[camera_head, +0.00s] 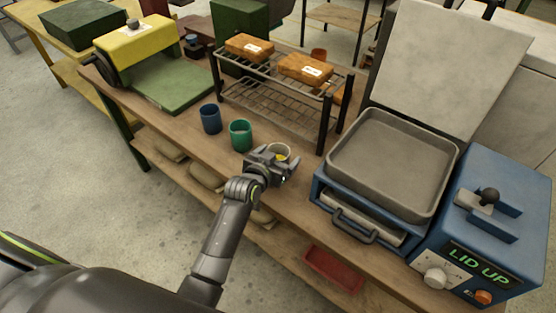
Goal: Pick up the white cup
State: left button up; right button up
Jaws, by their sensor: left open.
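My right gripper is not in view.
A green cup (240,135) and a blue cup (210,118) stand left of the white cup. A blue machine (480,215) with a raised lid and grey tray (388,165) stands at right.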

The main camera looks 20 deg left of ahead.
pick_arm(q)
jog(key=c, duration=1.1)
